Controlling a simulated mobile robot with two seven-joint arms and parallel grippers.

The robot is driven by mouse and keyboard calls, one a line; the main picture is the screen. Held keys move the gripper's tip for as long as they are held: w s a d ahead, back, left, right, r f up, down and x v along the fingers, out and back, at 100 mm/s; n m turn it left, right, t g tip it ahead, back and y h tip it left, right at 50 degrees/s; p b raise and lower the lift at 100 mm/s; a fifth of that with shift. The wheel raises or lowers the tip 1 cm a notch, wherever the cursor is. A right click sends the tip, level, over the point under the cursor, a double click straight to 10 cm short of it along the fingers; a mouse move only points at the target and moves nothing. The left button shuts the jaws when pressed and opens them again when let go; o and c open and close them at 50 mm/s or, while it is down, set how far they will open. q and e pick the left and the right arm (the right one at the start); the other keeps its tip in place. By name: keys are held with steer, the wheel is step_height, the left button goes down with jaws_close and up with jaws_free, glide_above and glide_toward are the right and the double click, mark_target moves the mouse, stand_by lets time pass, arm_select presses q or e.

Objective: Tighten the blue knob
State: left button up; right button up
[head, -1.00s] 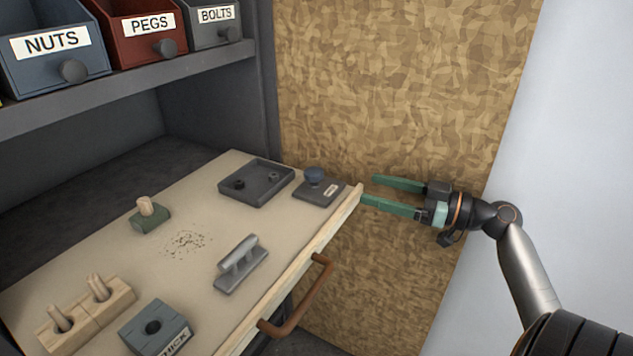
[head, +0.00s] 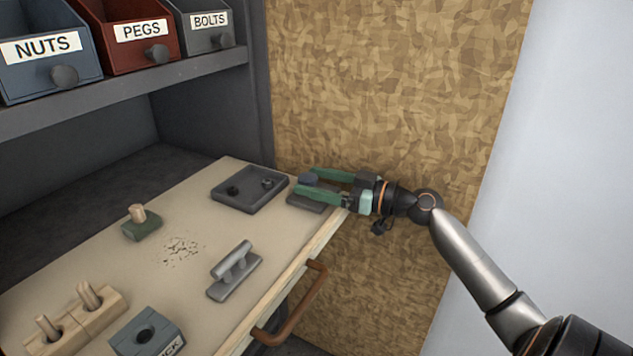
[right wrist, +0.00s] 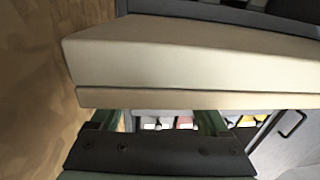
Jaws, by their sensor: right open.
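The blue knob (head: 307,179) sits on a small dark grey block (head: 303,203) at the far right corner of the pale work surface (head: 205,213). My right gripper (head: 307,181) is open, its green fingers reaching in from the right on either side of the knob. I cannot tell whether they touch it. The fingers partly cover the knob and block. In the right wrist view the open fingers (right wrist: 155,120) show below a pale board edge (right wrist: 180,95); the knob does not show there. My left gripper is not in view.
A dark tray (head: 250,204) lies left of the block. A grey handle-like piece (head: 234,271), a green block with a peg (head: 141,226) and wooden peg blocks (head: 98,318) stand on the surface. A brown handle (head: 300,310) juts from the front edge. Labelled bins (head: 140,45) fill the shelf.

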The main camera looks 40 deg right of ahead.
jaws_close()
stand_by(0.6)
